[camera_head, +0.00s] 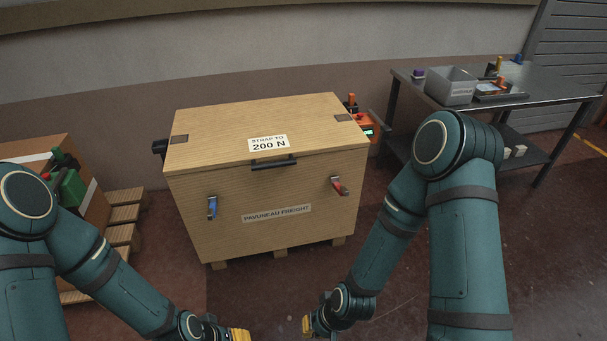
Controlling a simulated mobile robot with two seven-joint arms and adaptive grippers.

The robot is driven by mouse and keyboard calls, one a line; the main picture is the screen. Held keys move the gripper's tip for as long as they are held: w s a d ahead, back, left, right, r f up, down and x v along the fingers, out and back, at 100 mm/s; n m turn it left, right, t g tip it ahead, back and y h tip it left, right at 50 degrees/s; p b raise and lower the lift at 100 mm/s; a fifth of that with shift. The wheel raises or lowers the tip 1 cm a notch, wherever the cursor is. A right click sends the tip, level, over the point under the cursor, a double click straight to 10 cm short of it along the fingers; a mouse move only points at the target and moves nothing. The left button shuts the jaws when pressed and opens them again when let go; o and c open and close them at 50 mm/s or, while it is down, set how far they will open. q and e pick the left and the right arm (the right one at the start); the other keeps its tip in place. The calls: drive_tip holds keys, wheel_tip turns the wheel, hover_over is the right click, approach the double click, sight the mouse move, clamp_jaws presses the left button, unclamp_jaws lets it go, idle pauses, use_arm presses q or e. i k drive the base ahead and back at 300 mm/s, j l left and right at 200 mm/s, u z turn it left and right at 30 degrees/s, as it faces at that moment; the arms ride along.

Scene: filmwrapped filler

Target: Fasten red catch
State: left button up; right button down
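The red catch (339,186) is on the right of the front face of a wooden crate (188,238), below the lid edge. Its red lever sits tilted, slanting down to the right; whether it is hooked to the lid is too small to tell. A blue catch (212,207) on the left of the same face hangs upright. The lid (215,121) lies down on the crate. My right gripper (308,326) is low in front of the crate, well below the red catch and apart from it. My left gripper (240,335) is cut off by the bottom edge.
A metal workbench (545,85) with a grey bin (451,86) and tools stands at the right. An orange device (368,130) is behind the crate's right side. A brown box (30,152) and pallet (124,213) are at the left. The floor before the crate is clear.

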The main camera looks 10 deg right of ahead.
sight(339, 189)
drive_tip(key=i+j, duration=0.15)
drive_tip(key=i, duration=0.4)
drive_tip(key=i+j+z, duration=0.1)
drive_tip(key=i, duration=0.4)
